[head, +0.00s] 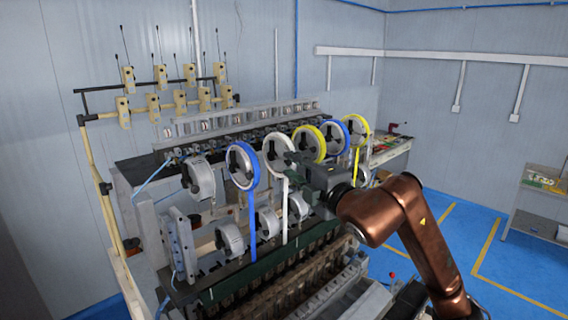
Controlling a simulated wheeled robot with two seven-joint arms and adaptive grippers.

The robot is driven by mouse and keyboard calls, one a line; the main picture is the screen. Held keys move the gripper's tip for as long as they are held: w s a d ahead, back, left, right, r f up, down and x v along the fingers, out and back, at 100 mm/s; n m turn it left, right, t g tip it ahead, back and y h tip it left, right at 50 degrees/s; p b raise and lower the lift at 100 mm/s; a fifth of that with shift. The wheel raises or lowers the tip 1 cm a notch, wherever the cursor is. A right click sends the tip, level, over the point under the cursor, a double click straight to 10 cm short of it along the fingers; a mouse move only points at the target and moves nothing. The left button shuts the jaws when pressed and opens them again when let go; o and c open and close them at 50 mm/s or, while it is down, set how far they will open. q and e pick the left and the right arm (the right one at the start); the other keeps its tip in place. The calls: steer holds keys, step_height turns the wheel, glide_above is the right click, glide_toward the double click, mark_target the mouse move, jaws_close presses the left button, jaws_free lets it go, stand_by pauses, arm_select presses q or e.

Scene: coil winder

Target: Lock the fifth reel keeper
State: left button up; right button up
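A row of reels runs across the coil winder (262,262). From left to right they are a bare grey reel (202,182), a blue-rimmed reel (254,166), a white reel (266,153), a yellow-rimmed reel (321,146), a second blue-rimmed reel (346,135) and a second yellow-rimmed reel (366,126). Dark keepers show at the hubs, too small to tell locked from unlocked. My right gripper (293,160) reaches in from the right, its fingers in front of the white and nearer yellow reels. Its fingers blend with the dark parts, so contact and opening are unclear. My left gripper is out of view.
Lower grey reels (230,238) sit below the row, with white and blue strips hanging down. A rack of cream tensioners (160,103) stands behind at left. A workbench (390,150) stands at back right. The blue floor (500,265) at right is clear.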

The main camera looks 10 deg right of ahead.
steer(key=b+v, duration=0.3)
steer(key=v, duration=0.3)
steer(key=shift+s+b, duration=0.3)
steer(key=shift+b, duration=0.1)
